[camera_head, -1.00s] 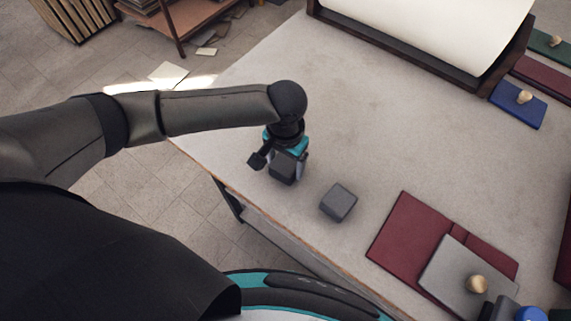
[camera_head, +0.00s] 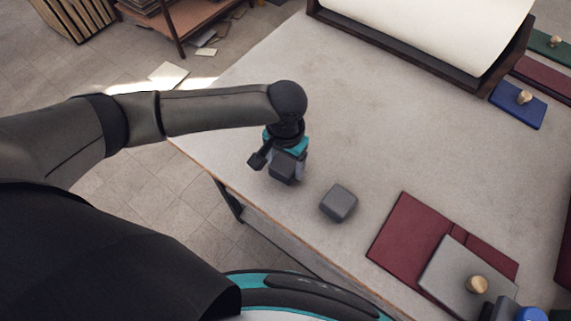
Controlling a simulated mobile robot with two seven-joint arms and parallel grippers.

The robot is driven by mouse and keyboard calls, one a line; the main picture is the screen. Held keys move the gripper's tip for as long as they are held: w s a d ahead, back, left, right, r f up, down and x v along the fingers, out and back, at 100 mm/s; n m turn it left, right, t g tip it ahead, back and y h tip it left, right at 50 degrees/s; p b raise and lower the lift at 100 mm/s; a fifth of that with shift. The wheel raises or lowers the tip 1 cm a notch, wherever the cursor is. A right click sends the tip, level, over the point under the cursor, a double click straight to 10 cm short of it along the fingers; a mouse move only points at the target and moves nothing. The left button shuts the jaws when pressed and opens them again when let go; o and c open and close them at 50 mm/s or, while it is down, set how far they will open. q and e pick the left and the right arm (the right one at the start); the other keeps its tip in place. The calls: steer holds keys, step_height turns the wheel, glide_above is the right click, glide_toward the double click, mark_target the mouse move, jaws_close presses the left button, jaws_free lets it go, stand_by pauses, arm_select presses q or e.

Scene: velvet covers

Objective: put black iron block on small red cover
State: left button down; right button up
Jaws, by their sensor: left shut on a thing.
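My left gripper (camera_head: 286,172) is low near the table's left front edge. It is shut on a dark block (camera_head: 283,168), which looks like the black iron block; the gripper partly hides their contact. A lighter grey block (camera_head: 339,203) sits on the table just right of the gripper, apart from it. A red cover (camera_head: 403,236) lies flat further right. A smaller strip of red (camera_head: 485,251) shows beside it, partly hidden under a grey cover (camera_head: 447,268) with a pale knob (camera_head: 477,284). Which red piece is the small cover I cannot tell.
A long dark-framed holder with a cream roll (camera_head: 440,35) stands at the back. Blue (camera_head: 512,112), red (camera_head: 540,76) and green (camera_head: 545,45) covers lie at the right. Dark and blue items (camera_head: 530,314) are cut off at bottom right. The table's middle is clear.

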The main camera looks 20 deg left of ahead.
mark_target(286, 162)
arm_select(q)
steer(key=shift+w+r, duration=0.1)
step_height(286, 162, up, 19)
steer(key=p, duration=0.3)
steer(key=a+f+n+b, duration=0.3)
steer(key=a+f+b, duration=0.2)
steer(key=b, duration=0.9)
steer(key=shift+s+a+f, duration=0.25)
steer(key=shift+f, duration=0.8)
steer(key=shift+d+f, duration=0.1)
